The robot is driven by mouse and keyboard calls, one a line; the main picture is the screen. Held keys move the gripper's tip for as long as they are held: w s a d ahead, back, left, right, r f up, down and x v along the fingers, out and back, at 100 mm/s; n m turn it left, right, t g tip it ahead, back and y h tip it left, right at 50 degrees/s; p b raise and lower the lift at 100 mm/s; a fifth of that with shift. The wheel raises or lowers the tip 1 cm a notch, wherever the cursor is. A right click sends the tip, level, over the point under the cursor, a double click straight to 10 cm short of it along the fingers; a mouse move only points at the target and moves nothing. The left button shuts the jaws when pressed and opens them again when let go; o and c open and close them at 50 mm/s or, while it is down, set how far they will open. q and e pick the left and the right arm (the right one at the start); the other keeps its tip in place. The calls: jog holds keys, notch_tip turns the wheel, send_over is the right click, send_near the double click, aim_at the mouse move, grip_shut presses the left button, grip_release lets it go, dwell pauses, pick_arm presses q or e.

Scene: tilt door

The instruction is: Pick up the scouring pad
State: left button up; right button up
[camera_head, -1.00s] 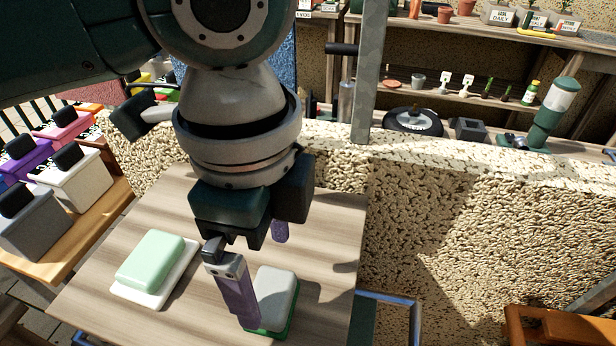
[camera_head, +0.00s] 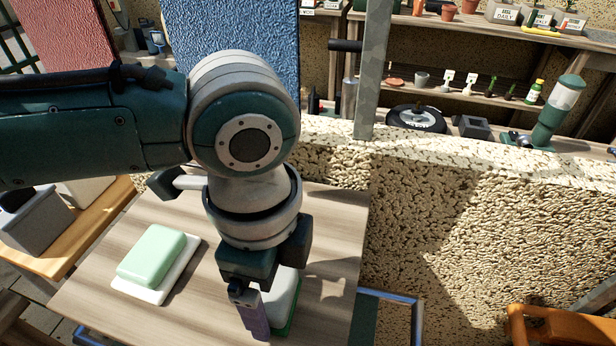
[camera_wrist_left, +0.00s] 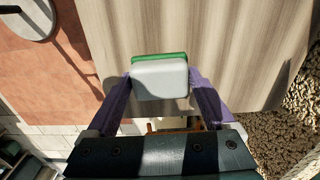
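The scouring pad (camera_head: 284,296), light grey on one face and green along its edge, lies on the wooden table (camera_head: 210,311), partly hidden behind my left gripper (camera_head: 254,318). In the left wrist view the pad (camera_wrist_left: 160,78) sits between the two purple fingers of the left gripper (camera_wrist_left: 161,82), one finger close along each side. The gripper looks open around the pad; whether the fingers touch it I cannot tell. My right gripper is not in view.
A pale green block (camera_head: 152,254) rests on a white dish (camera_head: 185,270) on the table, left of the gripper. A rough stone wall (camera_head: 450,230) stands right of the table. A grey upright post (camera_head: 370,70) rises behind. Bare table surrounds the pad.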

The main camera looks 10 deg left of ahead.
pick_arm(q)
jog(key=c, duration=0.7)
